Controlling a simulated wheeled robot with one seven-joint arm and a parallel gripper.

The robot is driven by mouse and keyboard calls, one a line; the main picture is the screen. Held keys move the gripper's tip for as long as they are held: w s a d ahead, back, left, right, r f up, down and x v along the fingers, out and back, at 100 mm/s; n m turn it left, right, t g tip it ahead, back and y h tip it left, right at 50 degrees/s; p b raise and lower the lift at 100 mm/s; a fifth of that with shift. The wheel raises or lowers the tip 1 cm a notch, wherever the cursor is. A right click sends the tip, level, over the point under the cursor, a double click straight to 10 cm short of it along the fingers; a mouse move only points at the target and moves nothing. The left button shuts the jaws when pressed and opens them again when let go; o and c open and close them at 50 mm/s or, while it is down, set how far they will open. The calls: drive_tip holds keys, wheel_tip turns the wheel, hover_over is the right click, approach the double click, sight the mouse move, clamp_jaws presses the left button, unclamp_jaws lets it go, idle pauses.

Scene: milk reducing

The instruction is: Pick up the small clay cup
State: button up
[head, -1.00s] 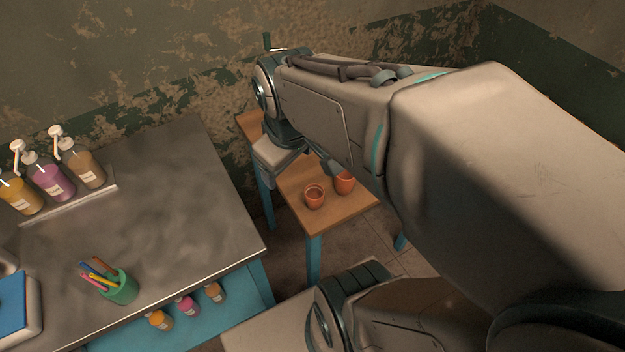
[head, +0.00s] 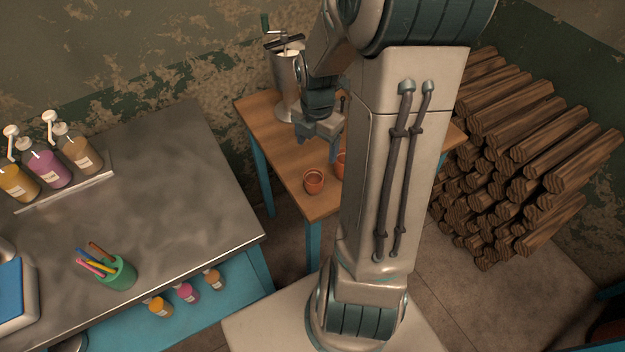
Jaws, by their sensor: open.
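Two terracotta-coloured clay cups stand on a small wooden table (head: 280,152) with blue legs. The small clay cup (head: 314,182) is near the table's front edge and fully in view. The larger cup (head: 341,166) is just right of it, partly hidden behind my arm. My gripper (head: 318,148) is above the table, behind and above the cups, pointing down. It is open and holds nothing that I can see. It looks apart from both cups.
A metal machine with a crank handle (head: 287,80) stands at the table's back, close to my wrist. A metal-topped counter (head: 170,190) with pump bottles and a green pen cup (head: 118,274) is at left. Stacked logs (head: 520,150) fill the right.

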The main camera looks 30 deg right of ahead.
approach(314, 177)
drive_tip(key=s+f, duration=0.2)
drive_tip(key=shift+w+a+f, duration=0.1)
drive_tip(key=shift+a+f, duration=0.05)
drive_tip(key=shift+f, duration=0.75)
drive_tip(key=shift+w+a+f, duration=0.1)
drive_tip(key=shift+a+f, duration=0.1)
drive_tip(key=shift+f, duration=0.7)
drive_tip(key=shift+a+f, duration=0.15)
drive_tip(key=shift+f, duration=0.75)
drive_tip(key=c, duration=1.1)
